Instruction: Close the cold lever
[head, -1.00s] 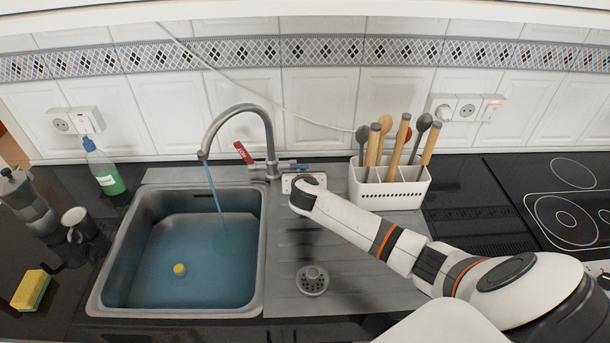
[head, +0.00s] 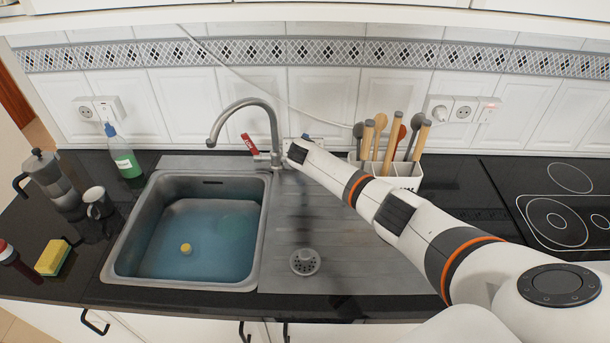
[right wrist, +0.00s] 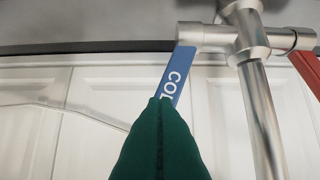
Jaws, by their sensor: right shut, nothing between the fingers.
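The metal faucet (head: 272,125) arches over the sink, and no water stream shows from its spout. In the right wrist view, the blue cold lever (right wrist: 176,73) sticks out from the faucet's crossbar, its lettering partly covered. My green right gripper (right wrist: 160,125) is shut and empty, its tip overlapping the lever's free end; I cannot tell if they touch. In the head view, only a bit of blue lever (head: 305,137) shows behind my right wrist, and the fingers are hidden. The red lever (head: 250,143) is on the faucet's left side. My left gripper is out of view.
A white utensil holder (head: 408,176) stands close to my right arm. A soap bottle (head: 124,158), moka pot (head: 45,175), mug (head: 98,203) and sponge (head: 52,257) are at left.

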